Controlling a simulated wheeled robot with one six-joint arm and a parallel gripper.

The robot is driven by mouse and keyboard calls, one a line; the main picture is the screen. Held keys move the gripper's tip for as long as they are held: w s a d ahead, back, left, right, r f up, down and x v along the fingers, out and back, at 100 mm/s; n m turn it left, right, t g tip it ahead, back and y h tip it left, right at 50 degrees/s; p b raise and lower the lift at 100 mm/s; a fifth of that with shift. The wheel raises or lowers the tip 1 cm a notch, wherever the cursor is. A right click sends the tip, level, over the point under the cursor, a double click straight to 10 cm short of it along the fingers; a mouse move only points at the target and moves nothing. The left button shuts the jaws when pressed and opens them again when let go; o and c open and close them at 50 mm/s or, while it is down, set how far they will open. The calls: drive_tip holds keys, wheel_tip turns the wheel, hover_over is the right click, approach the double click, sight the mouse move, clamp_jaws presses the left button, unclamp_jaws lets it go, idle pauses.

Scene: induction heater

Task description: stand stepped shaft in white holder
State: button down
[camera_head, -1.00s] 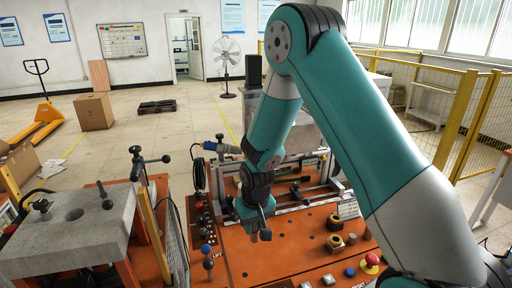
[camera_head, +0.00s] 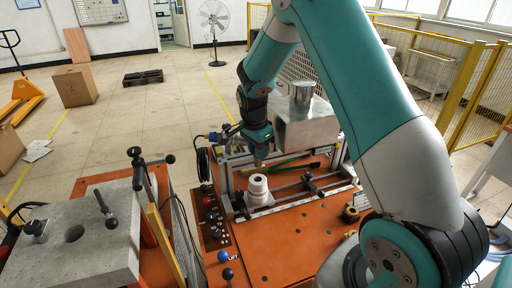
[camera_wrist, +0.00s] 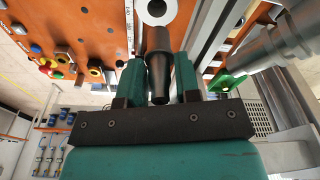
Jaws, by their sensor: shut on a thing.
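The stepped shaft (camera_wrist: 158,62) is dark and narrows in steps. In the wrist view it sits between the two teal fingers of my gripper (camera_wrist: 160,82), which is shut on it. The white holder (camera_head: 258,188) is a short round piece with a dark central hole, standing at the near side of the metal fixture on the orange bench. It also shows as a white ring (camera_wrist: 169,17) at the top of the wrist view, just beyond the shaft's end. In the head view my gripper (camera_head: 259,158) is above the holder. The shaft is too small there to make out clearly.
The orange bench top (camera_head: 272,245) is clear in front of the holder. Metal rails and clamps surround the holder's right and back. A large metal box (camera_head: 305,128) stands behind. A grey block with a hole (camera_head: 75,250) stands at left.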

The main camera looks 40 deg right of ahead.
sight(258, 166)
drive_tip(key=shift+f+b, duration=1.5)
drive_tip(key=shift+f, duration=0.95)
drive_tip(key=shift+f+b, duration=1.35)
drive_tip(key=shift+f, duration=0.35)
drive_tip(key=c, duration=0.8)
unclamp_jaws()
drive_tip(key=shift+o, duration=0.2)
drive_tip(key=shift+r, duration=0.1)
wheel_tip(258, 166, up, 17)
drive_tip(key=a+b, duration=0.2)
drive_tip(key=b, duration=0.1)
drive_tip(key=shift+b, duration=0.35)
drive_tip(key=shift+s+a+r, duration=0.1)
drive_tip(key=shift+s+a, duration=0.05)
drive_tip(key=shift+a, duration=0.05)
drive_tip(key=s+a+n+y, duration=0.2)
drive_tip(key=s+a+n, duration=0.9)
drive_tip(key=s, duration=0.3)
drive_tip(key=s+a+n+y, duration=0.3)
drive_tip(key=s+a+n, duration=0.8)
drive_tip(key=s+n, duration=0.2)
drive_tip(key=shift+s+f+n+y, duration=0.3)
drive_tip(key=shift+s+f+n, duration=0.05)
drive_tip(key=shift+s+n, duration=0.1)
